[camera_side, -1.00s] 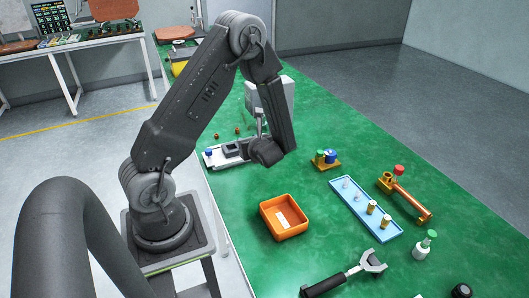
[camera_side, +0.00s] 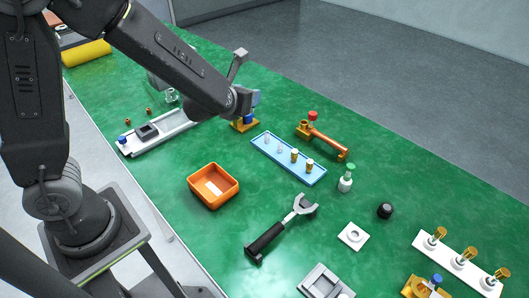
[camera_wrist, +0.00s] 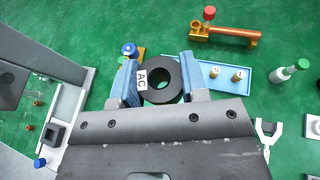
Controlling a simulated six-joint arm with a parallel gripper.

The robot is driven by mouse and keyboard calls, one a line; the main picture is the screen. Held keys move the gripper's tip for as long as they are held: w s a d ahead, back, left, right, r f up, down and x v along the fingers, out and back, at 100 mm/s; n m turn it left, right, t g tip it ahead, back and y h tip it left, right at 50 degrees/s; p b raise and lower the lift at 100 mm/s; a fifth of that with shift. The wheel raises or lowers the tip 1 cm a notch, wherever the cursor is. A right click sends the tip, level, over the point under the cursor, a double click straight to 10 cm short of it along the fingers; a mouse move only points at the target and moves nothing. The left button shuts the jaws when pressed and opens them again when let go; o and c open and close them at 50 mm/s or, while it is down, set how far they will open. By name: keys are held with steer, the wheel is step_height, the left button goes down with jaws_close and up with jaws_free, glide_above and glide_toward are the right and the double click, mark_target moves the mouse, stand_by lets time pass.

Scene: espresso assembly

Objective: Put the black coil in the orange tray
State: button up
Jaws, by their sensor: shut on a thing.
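My gripper (camera_wrist: 158,64) is shut on the black coil (camera_wrist: 174,82), a thick dark ring with a white "AC" label, held between the two blue fingers in the wrist view. In the side view my gripper (camera_side: 246,100) is raised over the table near the small gold-and-blue fixture, and the coil cannot be made out there. The orange tray (camera_side: 226,198) is an open box with a white label on its floor. It stands on the green table, below and left of my gripper in the side view. The tray is not in the wrist view.
A light-blue tray (camera_side: 265,155) with small parts lies right of the orange tray. A white station (camera_side: 160,138) stands at left. Bare green table surrounds the orange tray.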

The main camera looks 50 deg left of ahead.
steer(key=shift+d, duration=0.2)
steer(key=m+h, duration=0.8)
steer(key=h, duration=0.1)
glide_above(380, 251)
steer(key=f, duration=1.8)
steer(key=shift+a+f, duration=0.1)
steer(key=shift+a, duration=0.1)
steer(key=shift+d+f, duration=0.15)
steer(key=shift+d, duration=0.05)
steer(key=shift+f, duration=2)
